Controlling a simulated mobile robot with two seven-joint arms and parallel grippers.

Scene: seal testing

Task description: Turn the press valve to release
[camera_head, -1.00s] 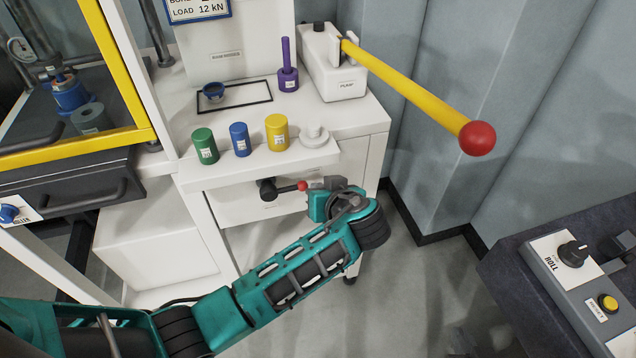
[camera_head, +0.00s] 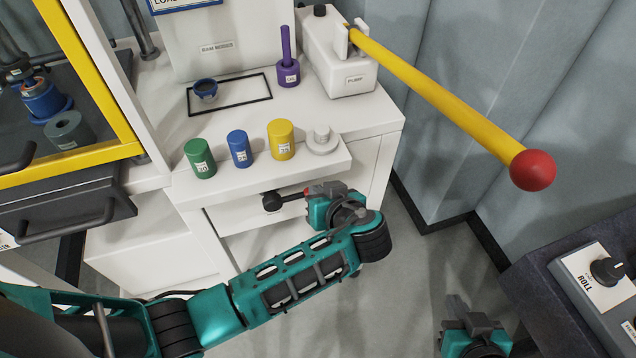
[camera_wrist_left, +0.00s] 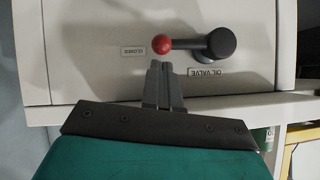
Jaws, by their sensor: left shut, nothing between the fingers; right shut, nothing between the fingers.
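The oil valve (camera_head: 272,202) is on the white cabinet front under the shelf. In the left wrist view its black hub (camera_wrist_left: 216,43) carries a short lever with a red ball (camera_wrist_left: 162,44). The lever lies sideways, the ball beside the label reading CLOSED (camera_wrist_left: 133,51). My left gripper (camera_head: 312,190) is shut and empty. Its fingertips are at the red ball, just below it in the wrist view (camera_wrist_left: 160,66); I cannot tell if they touch. My right gripper (camera_head: 456,304) is shut and empty at the lower right, away from the valve.
The pump (camera_head: 338,60) has a long yellow lever (camera_head: 440,95) reaching right. A control console (camera_head: 570,290) stands at the lower right.

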